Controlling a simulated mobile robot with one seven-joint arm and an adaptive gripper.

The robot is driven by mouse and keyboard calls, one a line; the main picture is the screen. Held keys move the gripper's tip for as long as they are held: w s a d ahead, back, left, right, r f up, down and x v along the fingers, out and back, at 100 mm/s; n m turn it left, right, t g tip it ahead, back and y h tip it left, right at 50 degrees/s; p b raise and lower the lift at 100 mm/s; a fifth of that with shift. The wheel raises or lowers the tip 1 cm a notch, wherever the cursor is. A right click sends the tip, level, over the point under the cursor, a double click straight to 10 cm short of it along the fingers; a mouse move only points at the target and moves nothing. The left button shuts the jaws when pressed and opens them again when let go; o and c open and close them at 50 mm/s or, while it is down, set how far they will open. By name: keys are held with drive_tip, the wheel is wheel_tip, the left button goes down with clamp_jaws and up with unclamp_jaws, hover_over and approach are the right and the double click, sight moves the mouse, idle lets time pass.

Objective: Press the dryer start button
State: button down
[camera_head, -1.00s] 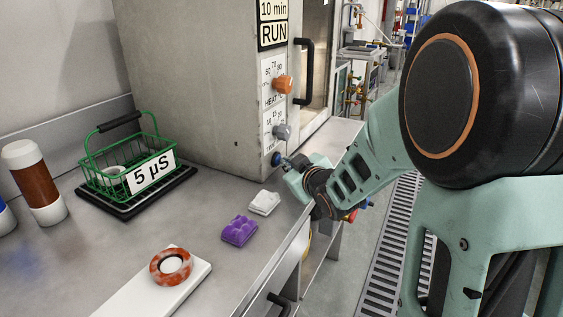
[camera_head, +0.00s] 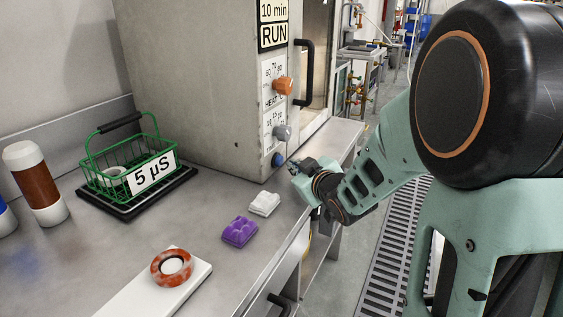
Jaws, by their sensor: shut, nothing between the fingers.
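The dryer (camera_head: 200,75) is a grey box cabinet on the bench, with a narrow control panel on its front edge. The start button (camera_head: 277,159) is a round blue button low on that panel, below the grey knob (camera_head: 282,132) and the orange heat knob (camera_head: 283,86). My gripper (camera_head: 294,164) is shut and empty, just right of the blue button, with a small gap between them in the picture. The button is in clear view; I cannot tell whether it is pressed in.
A green wire basket (camera_head: 104,187) labelled 5 µS stands on a black tray. White (camera_head: 264,203) and purple (camera_head: 239,232) blocks lie near the bench's front edge. A marbled ring (camera_head: 157,279) rests on a white slab (camera_head: 135,299). A brown-banded bottle (camera_head: 42,190) stands left. The dryer's black door handle (camera_head: 304,72) juts out above.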

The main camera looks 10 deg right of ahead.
drive_tip(key=shift+s+d+p, duration=0.2)
drive_tip(key=shift+s+d, duration=0.25)
drive_tip(key=shift+d, duration=0.25)
drive_tip(key=shift+s+d+p, duration=0.15)
drive_tip(key=shift+s+d, duration=0.25)
drive_tip(key=shift+d, duration=0.25)
drive_tip(key=shift+s+d+p, duration=0.2)
drive_tip(key=shift+s+d, duration=0.25)
drive_tip(key=shift+d, duration=0.25)
drive_tip(key=shift+r, duration=0.1)
